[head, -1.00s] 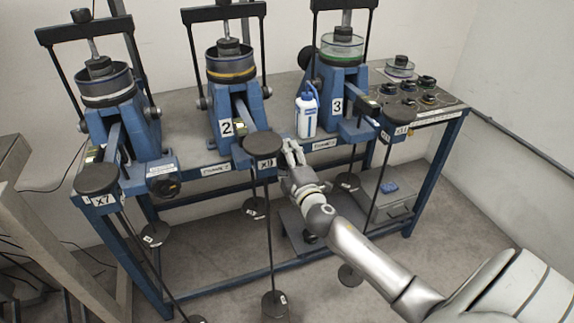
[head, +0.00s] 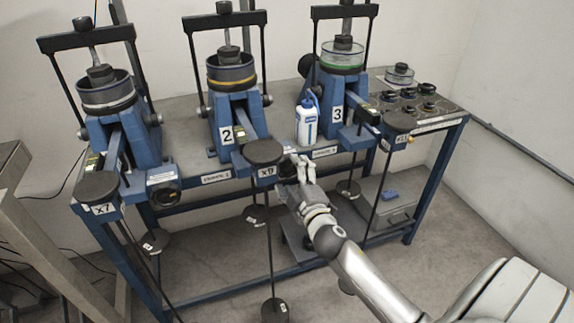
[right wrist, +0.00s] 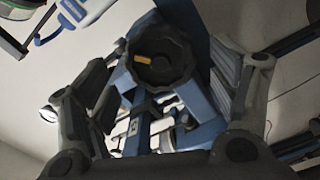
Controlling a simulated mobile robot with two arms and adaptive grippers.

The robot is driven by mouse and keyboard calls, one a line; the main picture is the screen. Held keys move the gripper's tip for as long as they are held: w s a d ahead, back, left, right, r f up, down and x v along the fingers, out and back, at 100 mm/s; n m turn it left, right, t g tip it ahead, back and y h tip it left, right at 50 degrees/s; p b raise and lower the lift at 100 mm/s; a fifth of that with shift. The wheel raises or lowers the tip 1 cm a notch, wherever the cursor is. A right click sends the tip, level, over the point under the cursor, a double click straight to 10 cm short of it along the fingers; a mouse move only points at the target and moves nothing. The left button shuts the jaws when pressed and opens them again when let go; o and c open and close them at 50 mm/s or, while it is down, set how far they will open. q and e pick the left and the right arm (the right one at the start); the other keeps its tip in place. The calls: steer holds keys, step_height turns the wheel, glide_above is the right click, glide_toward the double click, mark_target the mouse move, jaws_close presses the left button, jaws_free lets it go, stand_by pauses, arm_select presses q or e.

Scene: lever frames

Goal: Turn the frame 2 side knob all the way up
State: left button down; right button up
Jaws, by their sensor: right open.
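Frame 2 (head: 227,134) is the middle blue lever frame, with a weighted lever marked x9 (head: 264,152) at its front. Its side knob (head: 287,168) shows dark beside the lever, partly covered by my right gripper (head: 299,163). In the right wrist view, a black ribbed knob (right wrist: 160,50) with an orange mark at its left side sits between the spread fingers of my right gripper (right wrist: 168,68). The fingers are open, and I see gaps between them and the knob. My left gripper does not show.
Frame 1 (head: 118,148) with its own knob (head: 165,196) stands at the left, frame 3 (head: 337,115) at the right. A white bottle (head: 308,120) stands between frames 2 and 3. Weights hang on rods below the bench. A grey box (head: 392,212) sits below right.

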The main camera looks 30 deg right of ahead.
mark_target(288, 169)
steer(key=shift+v, duration=1)
steer(key=shift+r+p, duration=0.1)
steer(key=shift+p, duration=0.2)
steer(key=s+n+p, duration=0.1)
steer(key=n+p, duration=0.1)
steer(key=p, duration=0.1)
steer(key=s+n+p, duration=0.1)
steer(key=n+p, duration=0.2)
steer(key=s+n+p, duration=0.1)
steer(key=n+p, duration=0.1)
steer(key=n, duration=0.1)
steer(key=shift+s+a+p, duration=0.1)
steer(key=shift+a+p, duration=0.3)
steer(key=b+x, duration=0.1)
steer(key=x, duration=0.8)
steer(key=shift+b, duration=0.35)
steer(key=shift+c, duration=0.3)
steer(key=c, duration=1.3)
